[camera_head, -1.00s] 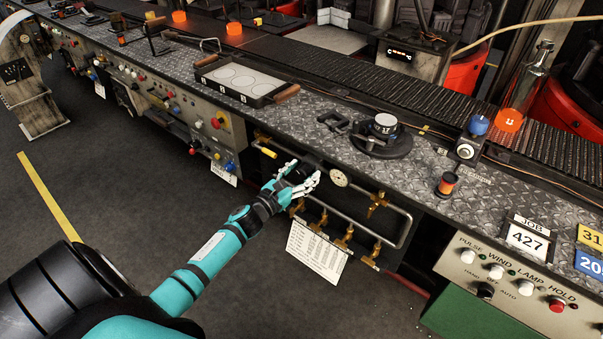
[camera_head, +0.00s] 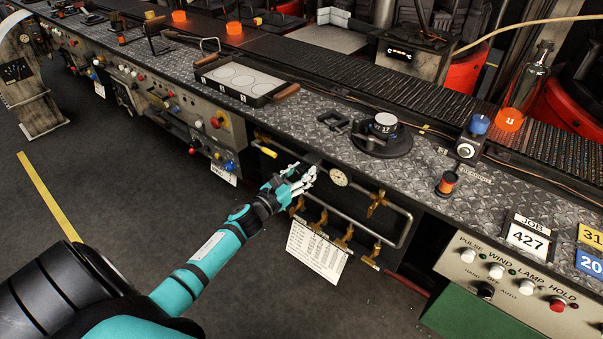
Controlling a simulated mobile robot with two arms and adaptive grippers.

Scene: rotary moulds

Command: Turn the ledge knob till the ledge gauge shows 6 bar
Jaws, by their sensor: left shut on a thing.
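My left gripper (camera_head: 303,177) reaches the pipework under the front edge of the ledge and is shut on the ledge knob, which its fingers almost wholly hide. The ledge gauge (camera_head: 338,178) is a small round pale dial just right of the fingers. Its needle and figures are too small to read, though a small reddish mark shows on its face. My right gripper is not in view.
Brass valves (camera_head: 345,236) and a hanging white chart (camera_head: 317,251) are below the gauge. A yellow-handled valve (camera_head: 268,152) is to the left. The diamond-plate ledge (camera_head: 310,124) carries a black round dial base (camera_head: 382,146) above. The floor below left is clear.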

